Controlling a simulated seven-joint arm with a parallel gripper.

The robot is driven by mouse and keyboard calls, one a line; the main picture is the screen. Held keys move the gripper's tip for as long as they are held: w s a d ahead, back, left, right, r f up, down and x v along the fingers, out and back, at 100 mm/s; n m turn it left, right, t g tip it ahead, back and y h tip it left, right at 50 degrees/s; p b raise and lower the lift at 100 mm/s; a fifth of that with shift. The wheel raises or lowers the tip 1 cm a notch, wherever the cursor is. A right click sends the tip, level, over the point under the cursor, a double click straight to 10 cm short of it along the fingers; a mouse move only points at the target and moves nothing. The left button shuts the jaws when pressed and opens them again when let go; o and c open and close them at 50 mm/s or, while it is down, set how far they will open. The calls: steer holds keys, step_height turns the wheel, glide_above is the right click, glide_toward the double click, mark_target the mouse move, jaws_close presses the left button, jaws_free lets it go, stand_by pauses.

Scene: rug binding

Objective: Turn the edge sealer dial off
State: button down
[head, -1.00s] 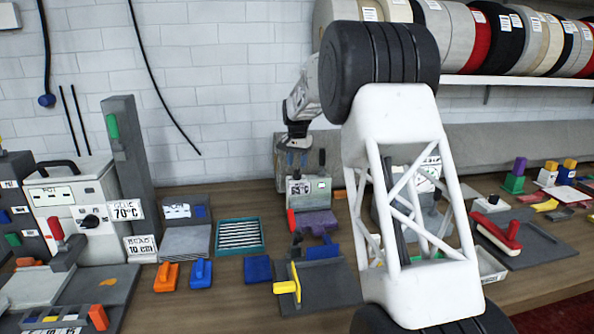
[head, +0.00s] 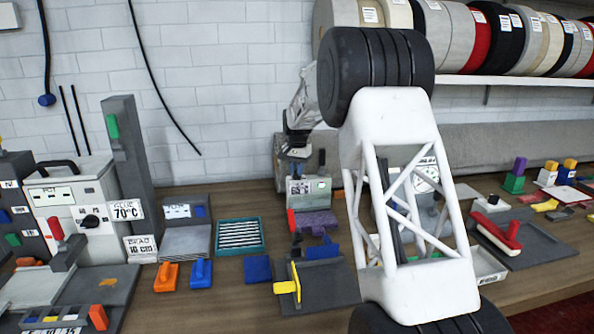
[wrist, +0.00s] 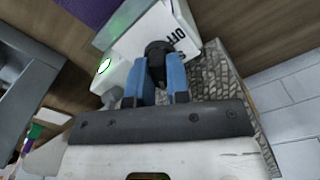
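The edge sealer (head: 308,190) looks to be the small grey machine at the back middle of the bench, with a green light on its front. In the wrist view its black dial (wrist: 158,52) stands beside a white panel marked OFF (wrist: 172,35). My gripper (wrist: 160,75) is right at the dial, with one blue finger on each side of it. The gap between the fingers is narrow, and I cannot tell whether both touch the dial. In the head view my gripper (head: 296,160) is over the machine's top, partly hidden by shadow and my own arm.
A glue machine (head: 75,200) with a 70°C label stands at the left. Blue and orange clamps (head: 200,272), a teal tray (head: 238,250) and a yellow-handled tool (head: 288,286) lie in front. A red-handled tool (head: 497,232) is at the right. Binding rolls (head: 450,40) fill the shelf.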

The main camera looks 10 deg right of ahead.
steer(key=shift+n, duration=0.3)
steer(key=n, duration=0.5)
steer(key=shift+n, duration=0.4)
steer(key=n, duration=1)
steer(key=shift+n, duration=0.4)
steer(key=n, duration=0.5)
steer(key=shift+n, duration=0.3)
steer(key=c, duration=1.1)
jaws_free()
steer(key=shift+r, duration=0.15)
